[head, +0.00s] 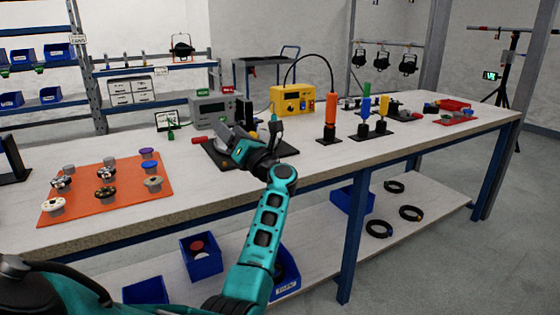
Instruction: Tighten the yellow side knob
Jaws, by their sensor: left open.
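My left gripper (242,142) reaches over the dark mat (285,148) in the middle of the bench. It is open, but its fingertips are small and dark against the mat. I cannot make out a yellow side knob or the lamp part it belongs to; the gripper and wrist cover much of the mat. I cannot tell whether the fingers touch anything. My right gripper is not in view.
A grey meter box (212,112) and a yellow box (291,101) with a curved cable stand behind the gripper. An orange mat (90,205) with several round parts lies left. Upright orange (331,112), blue and green-handled tools stand right. The bench front is clear.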

